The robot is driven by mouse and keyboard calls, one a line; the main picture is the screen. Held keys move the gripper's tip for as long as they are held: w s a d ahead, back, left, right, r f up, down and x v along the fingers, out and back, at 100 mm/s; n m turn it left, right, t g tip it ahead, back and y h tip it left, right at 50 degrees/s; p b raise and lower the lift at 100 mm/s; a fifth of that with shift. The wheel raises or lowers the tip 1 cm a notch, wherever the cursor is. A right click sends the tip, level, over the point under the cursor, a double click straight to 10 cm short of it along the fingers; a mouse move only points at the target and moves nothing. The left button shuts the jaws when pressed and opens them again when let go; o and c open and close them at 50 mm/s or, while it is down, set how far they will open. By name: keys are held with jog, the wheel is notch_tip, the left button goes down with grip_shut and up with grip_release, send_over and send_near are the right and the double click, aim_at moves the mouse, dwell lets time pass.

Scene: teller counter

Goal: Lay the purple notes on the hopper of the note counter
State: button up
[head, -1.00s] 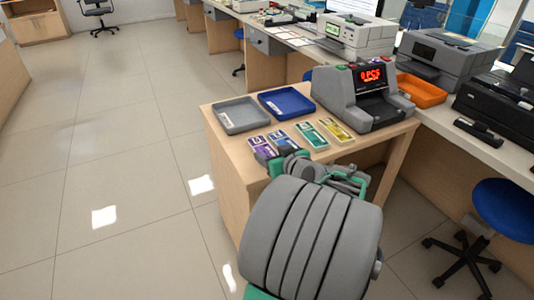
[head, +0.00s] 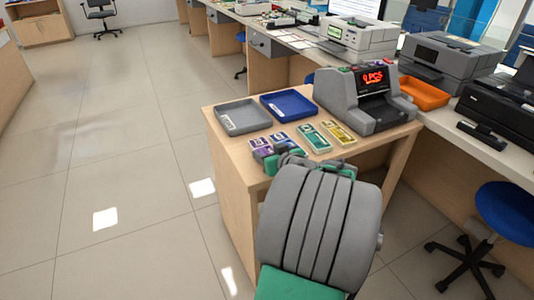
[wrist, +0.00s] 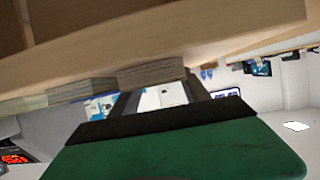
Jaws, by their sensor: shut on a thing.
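The purple notes (head: 259,143) are at the left end of a row of note stacks on the wooden table's front edge. My gripper (head: 264,154) is at their near end, partly hidden behind my grey arm. In the wrist view, which is upside down, my gripper's fingers (wrist: 157,98) are shut on a stack that appears to be the purple notes (wrist: 152,74). The stack looks level with the tabletop; I cannot tell if it is lifted. The note counter (head: 365,98) stands at the table's back right with a red display. Its hopper is hard to make out.
Another purple-blue stack (head: 280,139), a green stack (head: 314,138) and a yellow stack (head: 340,132) lie to the right. A grey tray (head: 243,129) and a blue tray (head: 287,118) stand behind. An orange tray (head: 425,102) is beyond the counter.

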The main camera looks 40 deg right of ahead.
jog(key=shift+c, duration=1.2)
notch_tip(320, 180, up, 10)
jog(key=p, duration=0.2)
jog(key=w+a+r+n+y, duration=0.2)
jog(key=a+n+y, duration=0.15)
jog(key=a, duration=1.35)
jog(key=w+a+r+n+y, duration=0.1)
jog(key=w+a+n+y, duration=0.2)
jog(key=a, duration=1.4)
notch_tip(320, 180, up, 8)
jog(key=w+y+p, duration=0.1)
jog(key=p, duration=1.9)
jog(key=shift+w+d+f, duration=0.15)
jog(key=shift+w, duration=0.1)
jog(key=shift+f, duration=0.1)
jog(key=shift+f, duration=0.1)
